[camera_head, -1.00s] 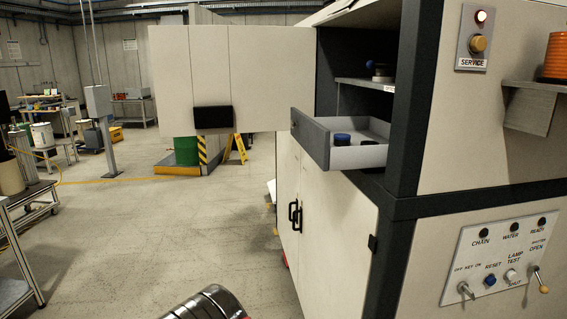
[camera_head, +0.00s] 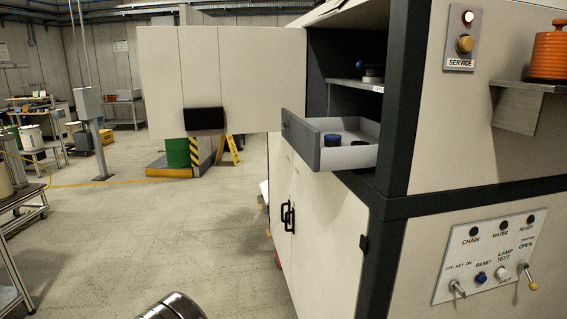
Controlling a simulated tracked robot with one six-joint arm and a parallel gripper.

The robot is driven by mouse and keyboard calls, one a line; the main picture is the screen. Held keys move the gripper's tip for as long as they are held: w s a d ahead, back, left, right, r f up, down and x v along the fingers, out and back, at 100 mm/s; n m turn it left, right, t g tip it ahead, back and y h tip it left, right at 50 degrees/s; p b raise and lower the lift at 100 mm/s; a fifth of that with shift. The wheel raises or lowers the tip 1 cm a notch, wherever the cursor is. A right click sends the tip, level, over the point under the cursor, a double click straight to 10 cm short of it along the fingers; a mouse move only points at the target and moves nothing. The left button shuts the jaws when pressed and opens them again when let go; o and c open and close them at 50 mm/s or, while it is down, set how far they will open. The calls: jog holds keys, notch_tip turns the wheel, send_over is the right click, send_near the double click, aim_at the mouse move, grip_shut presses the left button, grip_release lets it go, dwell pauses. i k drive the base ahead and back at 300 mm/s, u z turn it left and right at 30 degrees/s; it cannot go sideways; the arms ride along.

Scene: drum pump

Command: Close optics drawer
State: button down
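The optics drawer (camera_head: 346,157) sticks out of the open compartment of the large cream and dark-grey machine (camera_head: 388,110). Its dark front panel (camera_head: 301,139) faces left. A blue-capped item (camera_head: 333,141) and a dark round item (camera_head: 360,143) lie in it. At the bottom edge a rounded, shiny metal and black part of my own arm (camera_head: 172,307) shows, well below and left of the drawer. My gripper's fingers are not in view.
A wide cream door panel (camera_head: 215,80) with a black handle (camera_head: 204,118) stands open left of the drawer. Lower cupboard doors (camera_head: 312,215) are shut. A shelf (camera_head: 357,83) sits above the drawer. A control panel (camera_head: 490,258) is at right. Floor (camera_head: 150,230) at left is clear.

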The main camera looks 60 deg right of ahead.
aim_at(306, 136)
jog(key=i, duration=0.95)
jog(key=z, duration=0.05)
